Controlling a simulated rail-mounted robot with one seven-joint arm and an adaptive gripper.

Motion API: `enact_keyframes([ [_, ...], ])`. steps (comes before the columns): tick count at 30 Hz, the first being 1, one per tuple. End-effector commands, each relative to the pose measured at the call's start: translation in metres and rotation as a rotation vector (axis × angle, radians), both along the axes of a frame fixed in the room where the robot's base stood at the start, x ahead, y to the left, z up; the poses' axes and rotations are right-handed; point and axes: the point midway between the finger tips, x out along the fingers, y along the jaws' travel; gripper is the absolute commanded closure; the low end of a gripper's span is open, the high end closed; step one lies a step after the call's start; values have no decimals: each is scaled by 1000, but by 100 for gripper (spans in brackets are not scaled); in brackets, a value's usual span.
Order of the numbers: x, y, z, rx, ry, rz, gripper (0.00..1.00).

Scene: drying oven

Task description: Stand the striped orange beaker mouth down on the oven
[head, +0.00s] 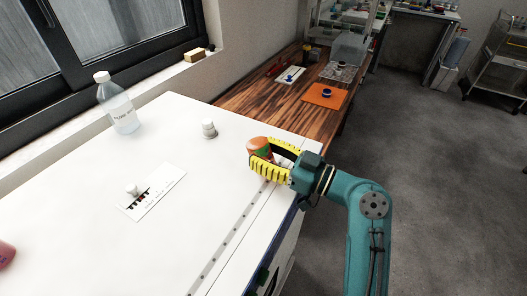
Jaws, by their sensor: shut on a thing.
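The orange beaker (259,144) with a green stripe is between the yellow fingers of my gripper (262,156), which is shut on it. An orange rounded end shows at the upper left. I cannot tell which end is the mouth; the fingers hide much of its lower side. The beaker is over the right part of the oven's white top (180,222), near its right edge. I cannot tell whether it touches the top.
A clear bottle with a white cap (119,108), a small white knobbed piece (208,129), a marked white card (152,192) and a pink object (6,254) stand or lie on the top. Open white surface lies between them. A wooden bench (262,95) is behind.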

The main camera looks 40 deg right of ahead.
Motion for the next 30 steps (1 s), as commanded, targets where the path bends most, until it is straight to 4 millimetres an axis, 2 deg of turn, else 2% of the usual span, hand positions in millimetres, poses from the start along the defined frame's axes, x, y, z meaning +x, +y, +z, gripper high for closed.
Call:
enact_keyframes([
  [1, 0, 0, -5, -2, -2, 0, 87],
  [30, 0, 0, -12, -1, 0, 0, 87],
])
